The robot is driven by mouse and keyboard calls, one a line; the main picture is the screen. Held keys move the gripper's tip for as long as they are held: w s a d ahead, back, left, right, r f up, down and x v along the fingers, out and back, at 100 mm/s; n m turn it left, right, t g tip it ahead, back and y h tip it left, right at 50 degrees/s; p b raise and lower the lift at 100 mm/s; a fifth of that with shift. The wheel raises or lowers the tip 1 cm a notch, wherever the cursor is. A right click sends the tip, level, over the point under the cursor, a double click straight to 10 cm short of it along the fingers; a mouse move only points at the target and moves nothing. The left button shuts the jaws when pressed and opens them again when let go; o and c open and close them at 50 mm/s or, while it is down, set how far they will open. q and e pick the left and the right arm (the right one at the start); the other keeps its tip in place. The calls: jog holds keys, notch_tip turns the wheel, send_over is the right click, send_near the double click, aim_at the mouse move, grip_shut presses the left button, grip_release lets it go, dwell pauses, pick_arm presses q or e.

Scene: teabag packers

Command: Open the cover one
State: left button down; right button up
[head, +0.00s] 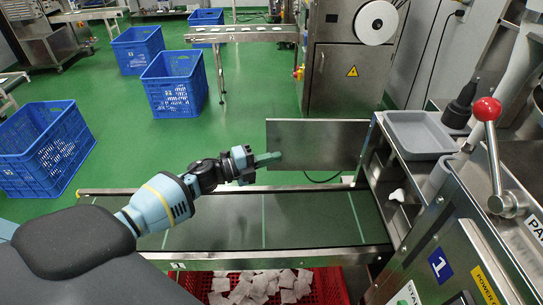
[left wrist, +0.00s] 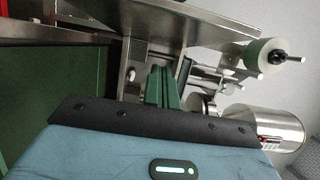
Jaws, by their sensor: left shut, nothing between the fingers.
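The machine marked with a blue 1 label (head: 440,265) stands at the right. A flat grey metal panel (head: 325,145), which looks like its cover, stands upright beyond the conveyor and reaches left from the machine's side. My left gripper (head: 270,158) is above the far side of the conveyor, with its green fingers shut and empty. Its tips overlap the panel's left edge in the head view; I cannot tell whether they touch. In the left wrist view the closed fingers (left wrist: 162,86) point toward metal machine parts. My right gripper is out of view.
A green conveyor belt (head: 235,220) runs left from the machine. A red crate of white teabags (head: 330,288) sits below it. A grey tray (head: 418,135) and a red-knobbed lever (head: 488,110) are at the right. Blue baskets (head: 172,85) stand on the green floor behind.

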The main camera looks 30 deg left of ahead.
pick_arm(q)
jog(key=w+a+b+v, duration=0.1)
jog(key=v, duration=0.8)
jog(key=shift+s+a, duration=0.25)
jog(key=shift+a, duration=0.15)
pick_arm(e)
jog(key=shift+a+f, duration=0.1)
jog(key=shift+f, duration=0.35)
pick_arm(q)
jog(key=shift+s+f, duration=0.1)
jog(key=shift+f, duration=0.05)
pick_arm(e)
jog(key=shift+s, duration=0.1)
